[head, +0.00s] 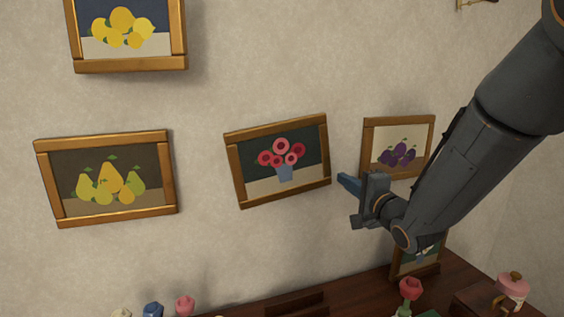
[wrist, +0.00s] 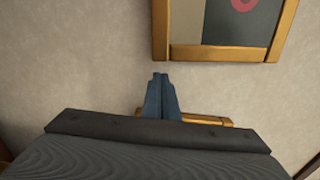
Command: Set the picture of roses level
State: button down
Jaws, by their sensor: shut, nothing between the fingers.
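The picture of roses (head: 282,174) hangs on the wall in a wooden frame, with red and pink flowers in a blue vase. It is tilted, its right side higher than its left. In the wrist view, turned on its side, part of its frame (wrist: 222,53) shows at the upper right. My gripper (head: 346,182) is shut and empty, just right of the frame's lower right corner. In the wrist view the fingertips (wrist: 160,77) lie a little apart from that corner; whether they touch the wall I cannot tell.
A plum picture (head: 400,150) hangs right of and partly behind my gripper. A pear picture (head: 110,182) hangs to the left, a lemon picture (head: 124,30) above it. A dark wooden shelf (head: 345,298) below holds bottles and a small leaning picture (head: 418,258). Wall below the roses is bare.

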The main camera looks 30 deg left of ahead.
aim_at(330, 179)
jog(key=shift+s+a, duration=1.25)
jog(key=shift+s, duration=0.2)
dwell(2.0)
jog(key=shift+w+d, duration=0.7)
jog(key=shift+w, duration=0.1)
jog(key=p+v, duration=0.1)
jog(key=v, duration=0.7)
dwell(0.4)
dwell(0.4)
